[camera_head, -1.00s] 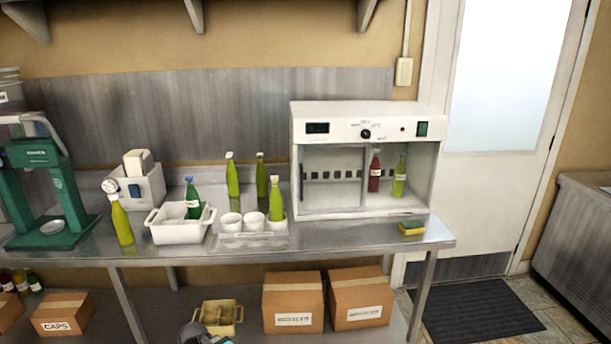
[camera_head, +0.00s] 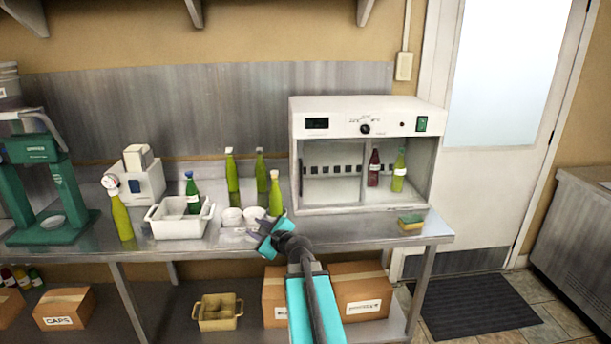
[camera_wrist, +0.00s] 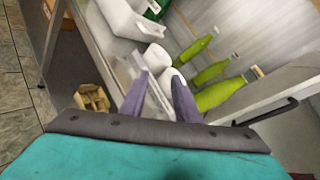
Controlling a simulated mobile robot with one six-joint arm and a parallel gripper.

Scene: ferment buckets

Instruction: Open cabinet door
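The white cabinet (camera_head: 350,118) stands on the right part of the steel table. Its front shows two bays, split by an upright, with a red bottle (camera_head: 374,168) and a yellow-green bottle (camera_head: 399,171) inside at the right. I cannot tell clearly how the door sits. A black bar handle (camera_wrist: 268,113) shows at the right in the wrist view. My gripper (camera_head: 268,236) is in front of the cabinet's lower left, by the white cups. In the wrist view its two fingers (camera_wrist: 158,75) are apart with nothing between them, left of the handle and not touching it.
Green bottles (camera_head: 232,170), a white bin (camera_head: 167,219) and white cups (camera_head: 232,217) crowd the table left of the cabinet. A sponge (camera_head: 411,222) lies at the front right. Boxes (camera_head: 362,290) and a tan tray (camera_head: 218,314) are on the lower shelf.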

